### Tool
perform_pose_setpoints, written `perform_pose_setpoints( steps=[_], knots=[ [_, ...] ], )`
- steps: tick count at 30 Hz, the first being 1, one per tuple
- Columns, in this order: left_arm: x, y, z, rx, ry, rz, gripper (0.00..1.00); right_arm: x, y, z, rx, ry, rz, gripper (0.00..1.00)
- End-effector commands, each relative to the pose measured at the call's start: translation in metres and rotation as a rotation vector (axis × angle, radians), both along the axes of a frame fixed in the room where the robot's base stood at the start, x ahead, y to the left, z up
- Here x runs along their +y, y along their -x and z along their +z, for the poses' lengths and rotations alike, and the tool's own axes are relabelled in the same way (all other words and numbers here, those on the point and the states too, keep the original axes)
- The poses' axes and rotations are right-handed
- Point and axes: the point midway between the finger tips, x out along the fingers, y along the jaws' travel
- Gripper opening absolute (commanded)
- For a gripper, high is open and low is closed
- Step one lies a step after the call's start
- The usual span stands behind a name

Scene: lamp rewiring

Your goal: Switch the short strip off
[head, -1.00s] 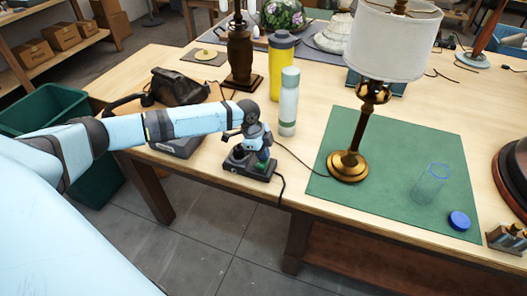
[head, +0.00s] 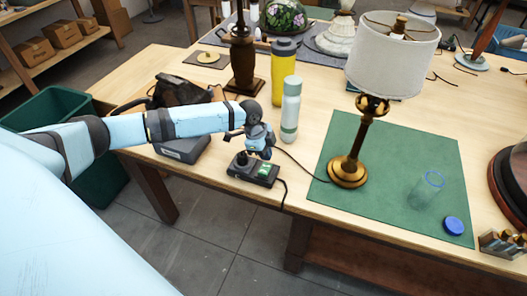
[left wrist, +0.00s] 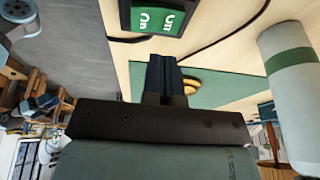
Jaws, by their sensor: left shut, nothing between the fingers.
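The short strip (head: 252,172) is a small black block near the table's front edge, with a dark plug (head: 241,159) standing in its left part. Its lit green switch (head: 264,170) is on the right part. In the left wrist view, the green switch (left wrist: 158,17) with white marks shows at the top edge; the rest of the strip is cut off. My left gripper (head: 262,154) is shut and empty, just above the switch, apparently clear of it. Its closed fingers show in the left wrist view (left wrist: 165,70). My right gripper is not in view.
A green-white bottle (head: 290,112) and a yellow bottle (head: 282,70) stand close behind the gripper. A brass lamp (head: 348,172) stands on the green mat (head: 400,200), right of the strip. A cord (head: 300,165) runs between strip and lamp.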

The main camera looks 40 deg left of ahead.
Motion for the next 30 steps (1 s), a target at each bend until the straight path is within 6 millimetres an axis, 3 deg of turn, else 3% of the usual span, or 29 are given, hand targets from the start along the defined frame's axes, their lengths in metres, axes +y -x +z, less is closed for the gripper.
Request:
perform_pose_setpoints(
  steps=[6,12,18,30],
  knots=[
    [0.016,-0.006,0.048,-0.003,-0.001,0.001,0.00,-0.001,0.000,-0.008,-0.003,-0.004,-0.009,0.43],
    [0.027,-0.010,0.081,-0.002,0.000,0.001,0.00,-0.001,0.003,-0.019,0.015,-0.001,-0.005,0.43],
    [0.031,-0.011,0.094,0.001,-0.001,0.000,0.00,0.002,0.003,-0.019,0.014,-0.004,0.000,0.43],
    [0.031,-0.011,0.096,0.001,-0.001,0.000,0.00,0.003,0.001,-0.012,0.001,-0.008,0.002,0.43]
  ],
)
